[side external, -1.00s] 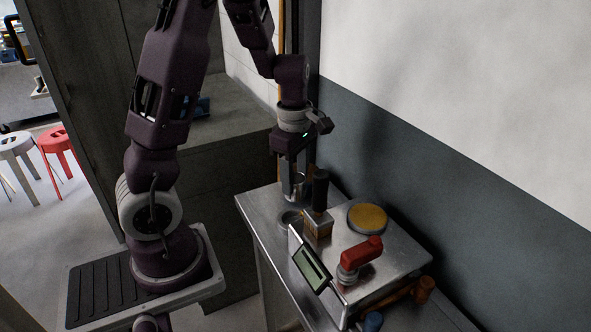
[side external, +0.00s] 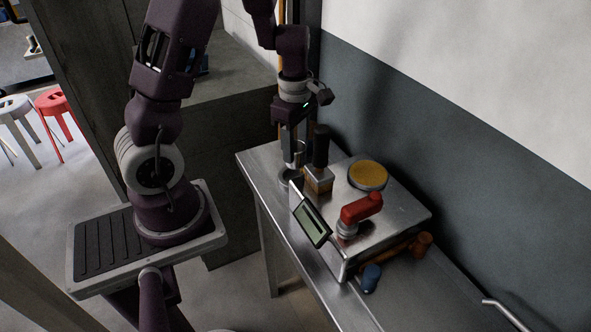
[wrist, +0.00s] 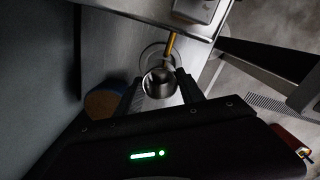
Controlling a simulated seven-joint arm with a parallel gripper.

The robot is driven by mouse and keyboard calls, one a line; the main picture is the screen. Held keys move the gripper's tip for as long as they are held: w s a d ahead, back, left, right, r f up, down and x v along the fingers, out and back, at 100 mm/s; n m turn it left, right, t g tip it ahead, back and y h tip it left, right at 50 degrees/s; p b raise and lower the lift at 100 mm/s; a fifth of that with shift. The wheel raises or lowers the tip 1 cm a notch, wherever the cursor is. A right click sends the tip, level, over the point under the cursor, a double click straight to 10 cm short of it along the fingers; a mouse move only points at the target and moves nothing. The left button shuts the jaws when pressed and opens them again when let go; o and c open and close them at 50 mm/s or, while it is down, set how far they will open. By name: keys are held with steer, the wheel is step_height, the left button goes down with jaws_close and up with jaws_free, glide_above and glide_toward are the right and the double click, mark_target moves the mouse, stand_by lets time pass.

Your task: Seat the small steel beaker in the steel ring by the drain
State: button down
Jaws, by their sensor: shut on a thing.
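My gripper (side external: 292,163) is shut on the small steel beaker (wrist: 160,86), which shows between the fingers in the wrist view. In the side view the fingers largely hide the beaker, low over the counter's far left end. The steel ring (side external: 285,180) lies there, partly hidden by the gripper. In the wrist view the ring (wrist: 144,56) shows as a larger circle just beyond the beaker, partly overlapped by it. I cannot tell whether the beaker touches the ring. The drain cannot be made out.
Right of the gripper, a dark-handled block (side external: 320,178) stands close by. A steel machine (side external: 385,215) carries a yellow round pad (side external: 367,175), a red-handled tool (side external: 358,210) and a tilted display (side external: 311,223). A blue-ended tool (side external: 371,277) lies in front. The wall is behind.

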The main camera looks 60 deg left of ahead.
mark_target(296, 165)
steer(key=shift+f, duration=1.7)
steer(key=shift+f, duration=1.4)
stand_by(0.5)
steer(key=c, duration=0.6)
jaws_free()
steer(key=shift+c, duration=0.2)
step_height(296, 165, up, 6)
steer(key=shift+w+r, duration=0.1)
steer(key=shift+r, duration=0.45)
